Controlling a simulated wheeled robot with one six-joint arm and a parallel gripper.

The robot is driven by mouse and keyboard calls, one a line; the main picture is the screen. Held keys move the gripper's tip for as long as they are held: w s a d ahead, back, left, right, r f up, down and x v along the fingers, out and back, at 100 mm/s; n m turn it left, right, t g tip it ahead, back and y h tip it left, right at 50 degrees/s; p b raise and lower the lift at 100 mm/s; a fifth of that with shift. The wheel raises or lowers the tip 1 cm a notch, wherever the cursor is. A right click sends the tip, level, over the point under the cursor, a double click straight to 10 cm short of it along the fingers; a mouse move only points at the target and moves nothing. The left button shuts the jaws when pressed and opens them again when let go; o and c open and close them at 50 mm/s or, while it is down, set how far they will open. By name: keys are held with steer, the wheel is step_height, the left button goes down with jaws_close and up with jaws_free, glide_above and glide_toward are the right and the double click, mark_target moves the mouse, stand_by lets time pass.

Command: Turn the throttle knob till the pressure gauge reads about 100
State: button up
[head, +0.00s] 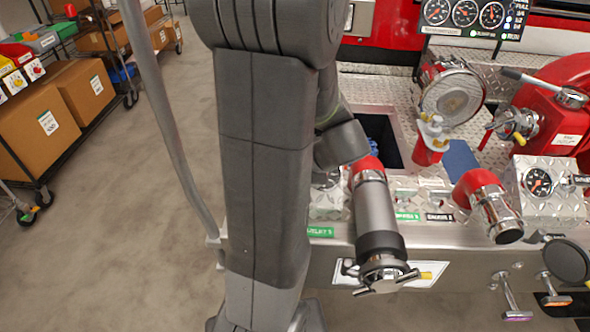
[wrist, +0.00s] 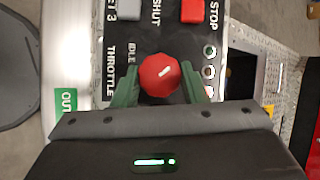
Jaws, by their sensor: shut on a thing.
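The red throttle knob (wrist: 159,77) has a white mark slanting to the upper right in the wrist view. It sits on a black panel (wrist: 140,40) beside the words THROTTLE and IDLE. My gripper (wrist: 159,86) has its green fingers on the left and right of the knob, shut on it. In the head view my arm hides the gripper and the knob. A row of dark gauges (head: 464,13) stands at the top right of the head view, and a single round gauge (head: 538,181) is at the right; their readings are too small to tell.
A red stop button (wrist: 193,11) and a grey button (wrist: 131,12) are above the knob in the wrist view. Red and metal pipe outlets (head: 378,215) and a lidded fitting (head: 453,95) stand right of my arm. Open floor (head: 120,200) lies to the left.

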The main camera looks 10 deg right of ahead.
steer(key=o, duration=1)
steer(key=shift+c, duration=0.2)
steer(key=shift+s+r, duration=0.1)
steer(key=p+v, duration=0.1)
steer(key=v, duration=1.2)
steer(key=shift+s+d+r, duration=0.2)
steer(key=shift+w+f, duration=0.1)
steer(key=b+x, duration=0.1)
steer(key=x, duration=1.2)
steer(key=shift+w+a+f, duration=0.2)
steer(key=shift+r, duration=0.1)
